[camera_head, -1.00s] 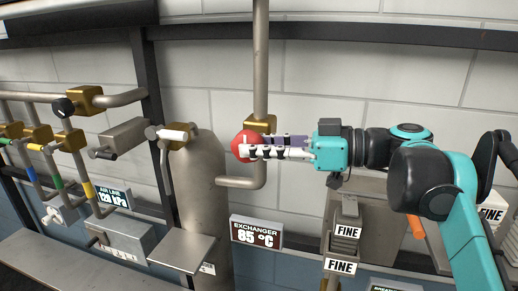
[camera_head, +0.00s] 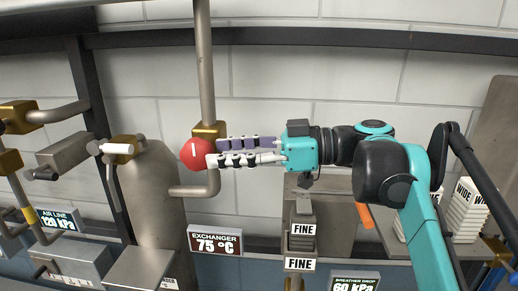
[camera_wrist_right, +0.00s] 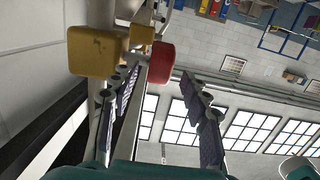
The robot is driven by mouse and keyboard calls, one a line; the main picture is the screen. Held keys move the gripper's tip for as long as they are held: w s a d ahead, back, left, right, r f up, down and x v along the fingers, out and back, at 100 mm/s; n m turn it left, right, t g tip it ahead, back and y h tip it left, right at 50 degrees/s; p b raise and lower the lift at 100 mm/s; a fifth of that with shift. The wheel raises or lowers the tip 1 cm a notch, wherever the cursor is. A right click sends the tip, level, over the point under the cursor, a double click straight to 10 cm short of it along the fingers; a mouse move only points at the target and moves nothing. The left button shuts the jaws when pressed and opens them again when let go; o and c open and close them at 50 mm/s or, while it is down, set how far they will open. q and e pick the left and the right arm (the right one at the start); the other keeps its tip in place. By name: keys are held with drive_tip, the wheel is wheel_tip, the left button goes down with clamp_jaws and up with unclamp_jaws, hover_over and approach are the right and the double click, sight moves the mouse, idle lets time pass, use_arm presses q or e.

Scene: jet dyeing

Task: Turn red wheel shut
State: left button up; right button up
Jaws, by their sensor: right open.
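The red wheel (camera_head: 195,154) is a round red knob with a white mark, mounted on a brass valve body (camera_head: 208,130) on a grey vertical pipe. My right gripper (camera_head: 216,151) comes in from the right with its fingers apart, its tips right at the wheel's right edge. Whether they touch it is unclear. In the right wrist view the red wheel (camera_wrist_right: 161,63) shows ahead, between the lines of the open fingers (camera_wrist_right: 162,80), with the yellow valve body (camera_wrist_right: 97,50) at left. My left gripper is not in view.
The exchanger display (camera_head: 215,241) below the wheel reads 75 °C. A grey tank (camera_head: 152,195) and a white-tipped lever (camera_head: 117,148) stand to the left. A FINE-labelled stack (camera_head: 302,228) stands below my right arm.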

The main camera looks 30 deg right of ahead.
drive_tip(key=v, duration=0.8)
drive_tip(key=shift+d, duration=0.2)
drive_tip(key=shift+s, duration=0.1)
